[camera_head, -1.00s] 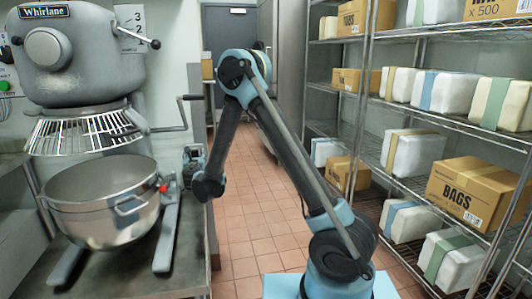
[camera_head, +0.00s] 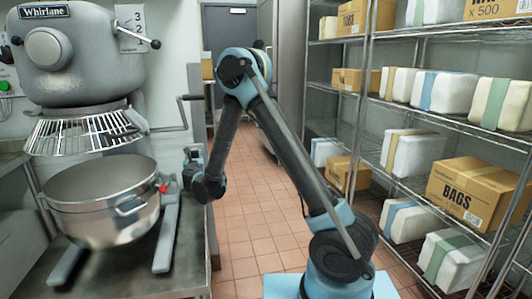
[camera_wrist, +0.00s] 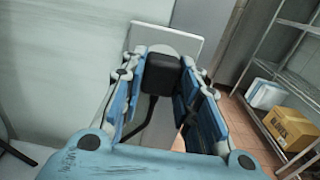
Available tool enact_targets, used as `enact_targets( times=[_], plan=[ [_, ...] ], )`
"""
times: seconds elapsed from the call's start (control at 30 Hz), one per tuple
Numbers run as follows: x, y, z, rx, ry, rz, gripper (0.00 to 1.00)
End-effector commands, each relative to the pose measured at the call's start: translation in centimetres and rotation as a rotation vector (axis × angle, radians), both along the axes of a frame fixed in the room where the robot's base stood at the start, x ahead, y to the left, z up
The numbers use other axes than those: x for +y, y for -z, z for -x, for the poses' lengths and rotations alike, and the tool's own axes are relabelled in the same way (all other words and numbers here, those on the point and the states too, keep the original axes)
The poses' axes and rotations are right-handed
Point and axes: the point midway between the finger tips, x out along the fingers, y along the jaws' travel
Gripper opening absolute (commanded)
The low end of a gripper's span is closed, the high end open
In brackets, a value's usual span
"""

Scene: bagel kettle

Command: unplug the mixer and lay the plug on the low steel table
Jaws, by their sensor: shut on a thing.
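The grey mixer (camera_head: 85,65) with its steel bowl (camera_head: 100,210) stands on the left in the head view. Below it is a steel table top (camera_head: 115,280), low in the picture. In the wrist view, a black plug (camera_wrist: 161,75) with a dark cord (camera_wrist: 143,122) hanging from it sits between the blue fingers of my gripper (camera_wrist: 162,68), which is shut on it. A pale wall plate (camera_wrist: 170,38) is right behind the plug; I cannot tell whether the plug is seated in it. In the head view my gripper (camera_head: 192,160) is small, just right of the bowl.
Wire shelves (camera_head: 420,120) with boxes and wrapped packs line the right side. A tiled aisle (camera_head: 255,200) runs between them and the mixer to a grey door (camera_head: 230,60). A hand crank (camera_head: 180,110) juts from the mixer above my gripper.

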Motion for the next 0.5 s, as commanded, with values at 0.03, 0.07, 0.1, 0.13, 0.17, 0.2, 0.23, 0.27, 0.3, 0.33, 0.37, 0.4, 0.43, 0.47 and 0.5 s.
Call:
enact_targets(
  times=[0.03, 0.07, 0.1, 0.13, 0.17, 0.2, 0.23, 0.27, 0.3, 0.33, 0.37, 0.4, 0.43, 0.47, 0.5],
  plan=[
    [0.0, 0.0, 0.2, 0.000, -0.001, 0.000, 0.00],
    [0.0, 0.0, 0.3, 0.000, -0.001, 0.000, 0.00],
    [-0.1, 0.0, 0.4, 0.000, -0.001, 0.000, 0.00],
    [-0.1, 0.0, 0.5, 0.000, -0.001, 0.000, 0.00],
    [-0.1, 0.0, 0.6, 0.000, -0.001, 0.000, 0.00],
    [-0.1, 0.0, 0.8, 0.000, -0.001, 0.000, 0.00],
    [-0.1, 0.0, 0.9, 0.000, -0.002, 0.000, 0.00],
    [-0.2, 0.0, 0.9, 0.000, -0.002, 0.000, 0.00],
    [-0.2, 0.0, 1.1, 0.000, -0.002, 0.000, 0.00],
    [-0.2, 0.0, 1.2, 0.000, -0.002, 0.000, 0.00],
    [-0.2, 0.0, 1.2, 0.000, -0.002, 0.000, 0.00],
    [-0.3, 0.0, 1.4, 0.000, -0.002, 0.000, 0.00],
    [-0.3, 0.0, 1.5, 0.000, -0.002, 0.000, 0.00],
    [-0.3, 0.0, 1.6, 0.000, -0.001, 0.000, 0.00],
    [-0.3, 0.0, 1.7, 0.000, -0.001, 0.000, 0.00]
  ],
)
